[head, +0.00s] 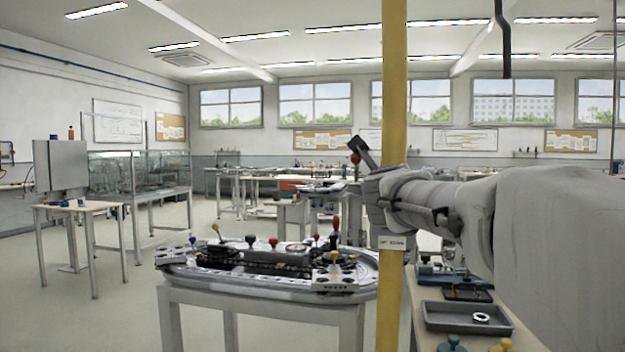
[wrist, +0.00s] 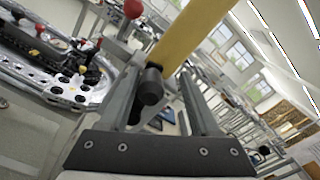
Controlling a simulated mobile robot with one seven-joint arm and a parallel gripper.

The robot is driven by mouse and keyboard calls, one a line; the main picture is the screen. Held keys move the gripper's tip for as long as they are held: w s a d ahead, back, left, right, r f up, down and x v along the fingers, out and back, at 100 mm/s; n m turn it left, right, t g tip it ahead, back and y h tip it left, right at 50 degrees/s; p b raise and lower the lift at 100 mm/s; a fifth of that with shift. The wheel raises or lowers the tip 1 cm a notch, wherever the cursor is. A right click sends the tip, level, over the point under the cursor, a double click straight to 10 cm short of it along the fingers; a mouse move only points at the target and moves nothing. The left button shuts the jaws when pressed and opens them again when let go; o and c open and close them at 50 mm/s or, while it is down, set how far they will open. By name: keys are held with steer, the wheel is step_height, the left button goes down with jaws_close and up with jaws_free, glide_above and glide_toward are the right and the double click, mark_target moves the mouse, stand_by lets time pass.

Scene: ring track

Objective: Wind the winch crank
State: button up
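A black cylindrical knob (wrist: 152,86), which looks like the crank's grip, sits between the fingers of my gripper (wrist: 160,78) in the wrist view. It is nearer the left finger, with a clear gap to the right finger. My gripper is open. A yellow post (wrist: 193,32) rises behind the knob; I cannot tell how the two join. In the head view my gripper (head: 366,150) is at the post (head: 393,80), and my wrist covers part of it. The rest of the crank and the winch are hidden or cannot be made out.
A table with an oval track (head: 210,275) and several levers stands left of the post. A red ball (head: 355,158) shows by my gripper. A bench at right holds a grey tray (head: 455,317) with a ring (head: 482,318).

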steer(key=shift+a, duration=0.15)
steer(key=shift+s+a, duration=0.15)
steer(key=shift+s, duration=0.05)
steer(key=p+v, duration=0.3)
steer(key=v, duration=1.4)
steer(key=shift+d+f, duration=0.1)
steer(key=shift+d, duration=0.15)
